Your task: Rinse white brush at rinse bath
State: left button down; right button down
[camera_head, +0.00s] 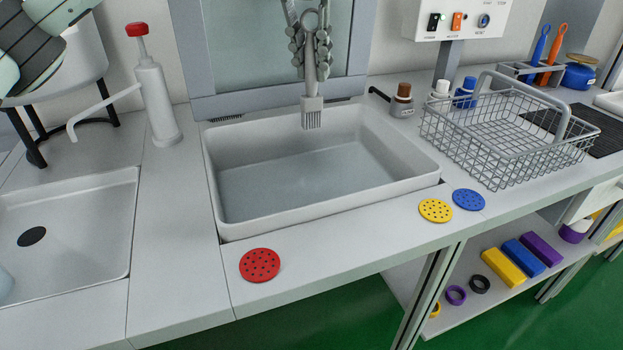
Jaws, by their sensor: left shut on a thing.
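My left gripper (311,48) is at the top middle of the head view, shut on the handle of a pale grey-white brush (312,103). The brush hangs upright with its ring end up and its bristles down. Its bristles overlap the far wall of the rinse bath (330,209), a wide white-grey basin set into the counter. The bristles look clear of the basin floor, but their exact height is hard to tell. Whether water stands in the basin is unclear. My right gripper is out of view.
A red-capped bottle (157,100) stands left of the bath, and a wire basket (500,140) stands right. Red (260,265), yellow (436,211) and blue (468,200) perforated discs lie near the front edge. A shallow sink (105,225) is at left. Small bottles stand behind the basket.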

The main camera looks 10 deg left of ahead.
aim_at(312, 30)
pick_arm(q)
jog(key=shift+r, duration=0.15)
jog(key=shift+r, duration=1.9)
jog(key=shift+f, duration=0.1)
